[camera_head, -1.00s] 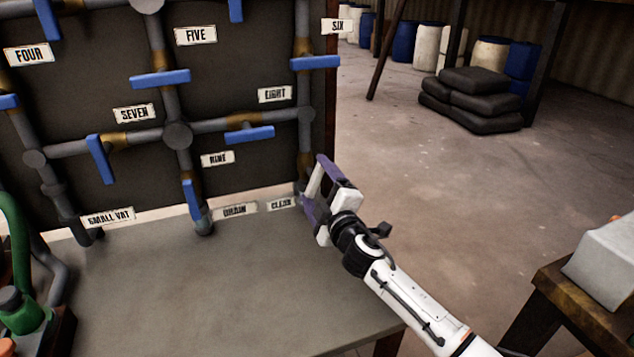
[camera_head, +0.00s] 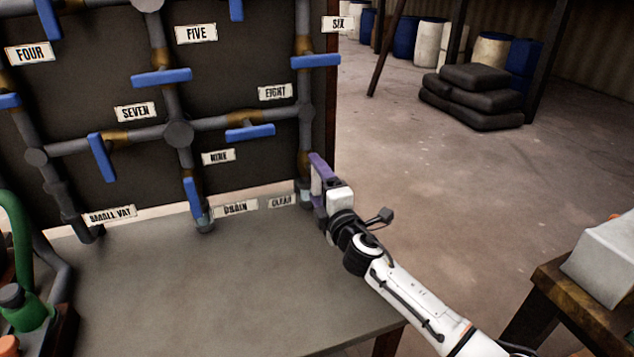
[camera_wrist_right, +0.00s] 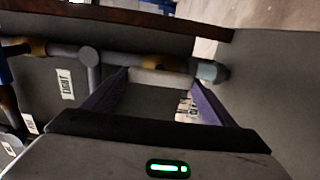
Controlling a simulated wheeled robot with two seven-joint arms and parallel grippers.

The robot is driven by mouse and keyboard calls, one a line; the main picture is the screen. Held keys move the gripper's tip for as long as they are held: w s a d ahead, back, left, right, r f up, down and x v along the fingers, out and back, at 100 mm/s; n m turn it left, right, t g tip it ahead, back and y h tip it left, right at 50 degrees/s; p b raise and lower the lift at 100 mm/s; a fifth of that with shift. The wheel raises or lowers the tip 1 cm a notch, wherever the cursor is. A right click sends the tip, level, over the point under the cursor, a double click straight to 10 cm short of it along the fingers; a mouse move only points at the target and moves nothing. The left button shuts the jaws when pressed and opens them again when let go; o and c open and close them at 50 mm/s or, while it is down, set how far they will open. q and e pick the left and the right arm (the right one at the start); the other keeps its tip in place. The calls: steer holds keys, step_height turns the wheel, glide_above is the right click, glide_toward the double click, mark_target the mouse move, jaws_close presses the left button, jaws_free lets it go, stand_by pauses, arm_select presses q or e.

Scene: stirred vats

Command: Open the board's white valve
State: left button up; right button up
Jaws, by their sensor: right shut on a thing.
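The board (camera_head: 85,85) carries grey pipes with valves. The white valve's handle (camera_head: 316,184) is at the board's lower right, on the pipe below EIGHT and next to the CLEAN label (camera_head: 282,201); it is partly hidden by my right gripper. My right gripper (camera_head: 318,190), with purple fingers, is shut on this handle. In the right wrist view the white handle (camera_wrist_right: 163,78) spans between the purple fingertips (camera_wrist_right: 162,84). My left gripper is not in view.
Several blue-handled valves, such as the one near EIGHT (camera_head: 250,132), stand out from the board. A grey tabletop (camera_head: 230,285) below is mostly clear.

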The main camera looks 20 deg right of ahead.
steer(key=o, duration=1)
steer(key=shift+o, duration=0.2)
steer(key=shift+s, duration=0.15)
steer(key=shift+s, duration=0.4)
steer(key=s+p, duration=0.1)
steer(key=s, duration=0.8)
steer(key=shift+s+d, duration=0.15)
steer(key=shift+d, duration=0.05)
